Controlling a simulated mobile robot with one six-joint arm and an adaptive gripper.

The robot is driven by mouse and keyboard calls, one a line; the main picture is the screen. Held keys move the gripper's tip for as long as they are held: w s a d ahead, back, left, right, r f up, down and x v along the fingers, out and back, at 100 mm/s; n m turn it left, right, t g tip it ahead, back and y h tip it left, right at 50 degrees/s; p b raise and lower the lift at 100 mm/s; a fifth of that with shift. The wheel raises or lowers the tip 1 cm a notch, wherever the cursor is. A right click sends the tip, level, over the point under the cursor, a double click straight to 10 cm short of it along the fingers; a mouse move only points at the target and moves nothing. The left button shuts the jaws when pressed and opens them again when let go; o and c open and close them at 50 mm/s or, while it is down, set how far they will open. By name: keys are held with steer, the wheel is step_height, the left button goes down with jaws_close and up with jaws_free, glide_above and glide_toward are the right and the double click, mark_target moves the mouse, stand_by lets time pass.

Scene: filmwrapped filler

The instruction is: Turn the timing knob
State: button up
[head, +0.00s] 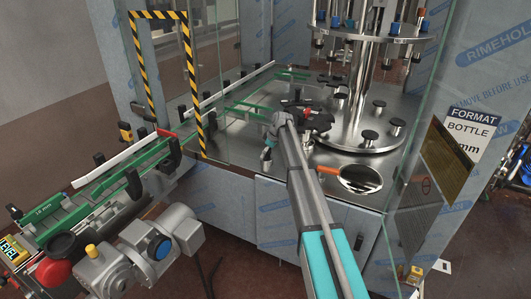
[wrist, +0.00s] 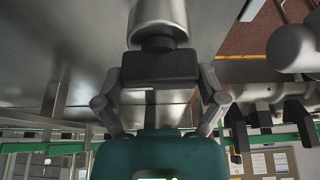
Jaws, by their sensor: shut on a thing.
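In the wrist view, the timing knob (wrist: 160,68) is a black block on a silver cylindrical post (wrist: 157,22). My gripper (wrist: 160,82) has one finger against each side of the block and is shut on it. The teal body of my gripper fills the bottom of that view. In the head view, my grey and teal arm reaches in from the bottom to the steel machine deck (head: 232,150). The knob cannot be made out there behind my arm, and its marking is not readable in either view.
Black star-wheel parts (head: 318,122) and a round turntable (head: 345,137) with black-topped posts stand right of my arm. A green-railed conveyor (head: 95,190) and hazard-striped frame (head: 192,90) are left. Glass panels flank the opening.

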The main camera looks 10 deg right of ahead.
steer(key=shift+d, duration=0.1)
steer(key=o, duration=0.8)
steer(key=shift+w, duration=0.1)
